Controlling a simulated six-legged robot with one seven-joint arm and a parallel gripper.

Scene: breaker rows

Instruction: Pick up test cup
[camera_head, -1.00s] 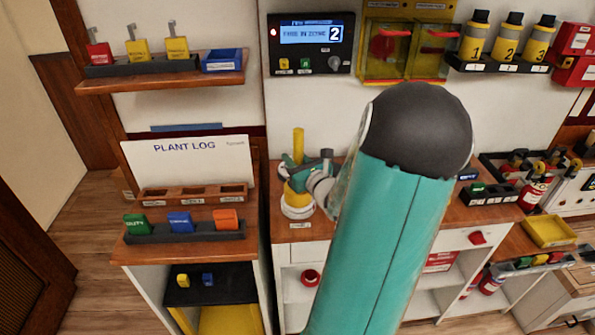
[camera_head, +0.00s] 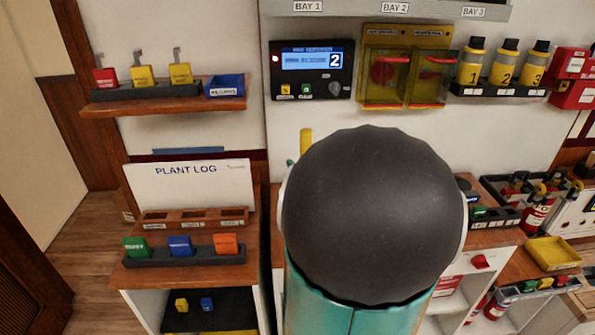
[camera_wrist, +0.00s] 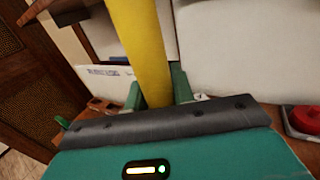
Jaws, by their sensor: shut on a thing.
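A tall yellow cylinder, which I take for the test cup (camera_wrist: 140,40), rises between the two green fingers of my gripper (camera_wrist: 158,88) in the wrist view. The fingers are shut on it, one on each side. In the head view only the top of the yellow test cup (camera_head: 305,139) shows, with a bit of green finger beside it. My dark arm joint hides the rest of the gripper and the bench under it. I cannot see the cup's lower end or whether it is clear of the bench.
A shelf (camera_head: 165,106) with tags stands at the upper left, above the plant log board (camera_head: 190,190). A display panel (camera_head: 312,68), yellow covered boxes (camera_head: 405,75) and numbered bottles (camera_head: 504,62) are on the back wall. A yellow tray (camera_head: 553,253) is at right.

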